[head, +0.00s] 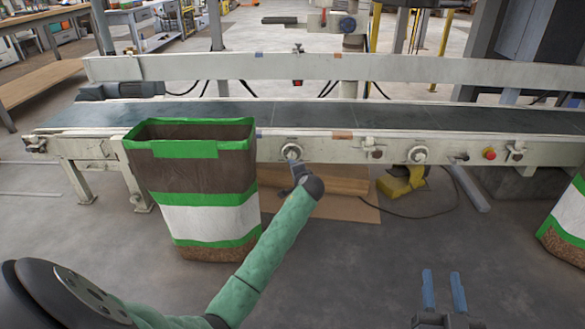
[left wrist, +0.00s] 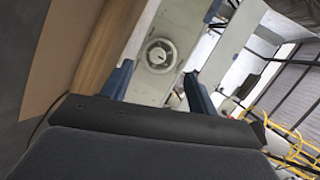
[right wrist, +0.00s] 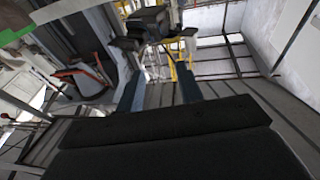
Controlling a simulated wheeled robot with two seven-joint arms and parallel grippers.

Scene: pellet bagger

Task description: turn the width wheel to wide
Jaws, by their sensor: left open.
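A round pale hand wheel (head: 291,151) sits on the front rail of the conveyor, between a blue mark (head: 259,134) and an orange-brown mark (head: 342,135). My left gripper (head: 298,168) is just below and in front of it, largely hidden by its own wrist. In the left wrist view the wheel (left wrist: 159,55) shows between the two open fingers, apparently ahead of their tips; I cannot tell if anything touches. The wheel's setting is too small to read. My right gripper (head: 443,291) is open and empty at the lower right, away from the conveyor.
A second wheel (head: 418,155), a small knob (head: 375,153) and a red button (head: 489,154) are further right on the rail. An open bag (head: 190,165) stands close left of my left arm. Another bag (head: 568,225) stands far right. Cardboard (head: 345,208) lies below.

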